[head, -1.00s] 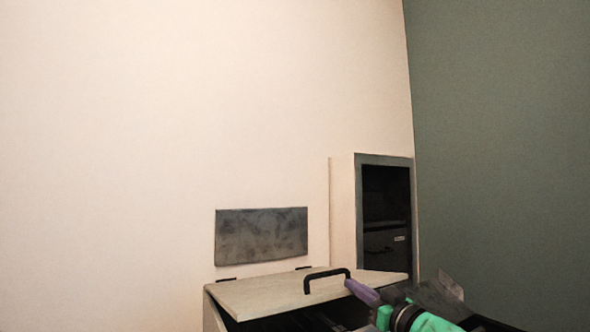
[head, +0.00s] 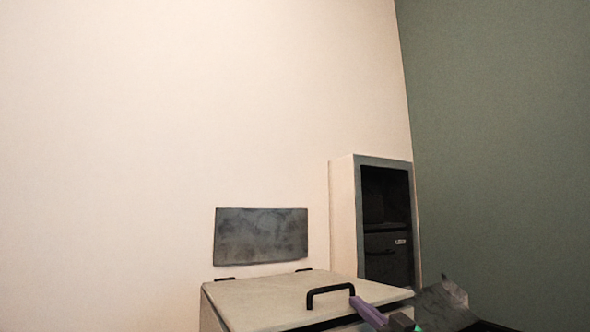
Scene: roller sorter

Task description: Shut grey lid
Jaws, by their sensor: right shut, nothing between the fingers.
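The grey lid (head: 265,297) tops a pale box at the bottom of the head view. It lies nearly flat, with a narrow dark gap along its front right edge. A black handle (head: 330,291) stands on the lid near its front. My right gripper (head: 368,313) is low in the picture, at the lid's front edge just right of the handle. Its purple finger is close to the handle; I cannot tell whether it touches. It is shut with nothing held. My left gripper does not show.
A pale cabinet (head: 343,215) with a dark open front stands behind the box to the right. A grey plate (head: 261,236) is on the wall above the lid's hinges. A green wall (head: 500,150) rises at the right.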

